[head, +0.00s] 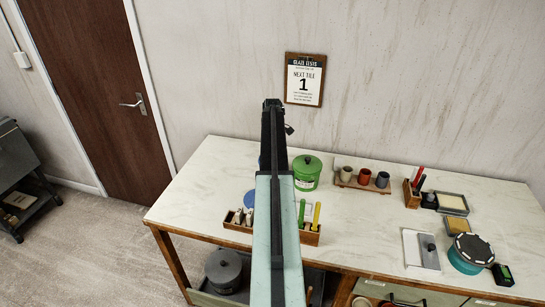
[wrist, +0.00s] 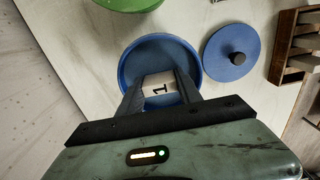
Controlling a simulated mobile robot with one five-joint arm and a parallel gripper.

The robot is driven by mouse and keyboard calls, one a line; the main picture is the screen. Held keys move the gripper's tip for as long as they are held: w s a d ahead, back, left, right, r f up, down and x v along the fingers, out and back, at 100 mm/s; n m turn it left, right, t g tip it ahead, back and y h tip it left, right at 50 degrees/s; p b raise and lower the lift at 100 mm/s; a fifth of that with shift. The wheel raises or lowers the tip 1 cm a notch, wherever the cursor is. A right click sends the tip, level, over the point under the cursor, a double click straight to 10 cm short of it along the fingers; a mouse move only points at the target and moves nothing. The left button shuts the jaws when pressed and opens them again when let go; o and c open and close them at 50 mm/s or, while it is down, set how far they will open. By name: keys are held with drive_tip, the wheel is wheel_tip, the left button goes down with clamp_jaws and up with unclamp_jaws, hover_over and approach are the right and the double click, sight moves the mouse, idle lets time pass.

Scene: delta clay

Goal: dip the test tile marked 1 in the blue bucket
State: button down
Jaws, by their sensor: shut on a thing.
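My gripper (wrist: 160,98) is shut on a pale test tile (wrist: 158,82) marked 1 in the wrist view. The tile lies over the opening of the round blue bucket (wrist: 195,52), whose inside looks blue. I cannot tell whether its lower edge is inside the bucket or above it. The blue lid (wrist: 231,54) with a dark knob lies beside the bucket, apart from it. In the head view, a blue disc, probably the lid (head: 249,198), shows left of my arm.
A green lidded bucket (head: 307,172) stands right of my arm, close to the blue bucket in the wrist view. A wooden rack (head: 310,237) with several tiles is at the table's front. Cups, tools and a turquoise tub (head: 470,254) stand farther right. A wall notice (head: 304,80) shows 1.

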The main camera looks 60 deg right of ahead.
drive_tip(key=shift+r+p, duration=3.55)
drive_tip(key=shift+r, duration=0.2)
wheel_tip(320, 180, up, 3)
drive_tip(key=p, duration=0.3)
drive_tip(key=shift+r, duration=0.2)
drive_tip(key=shift+f, duration=0.2)
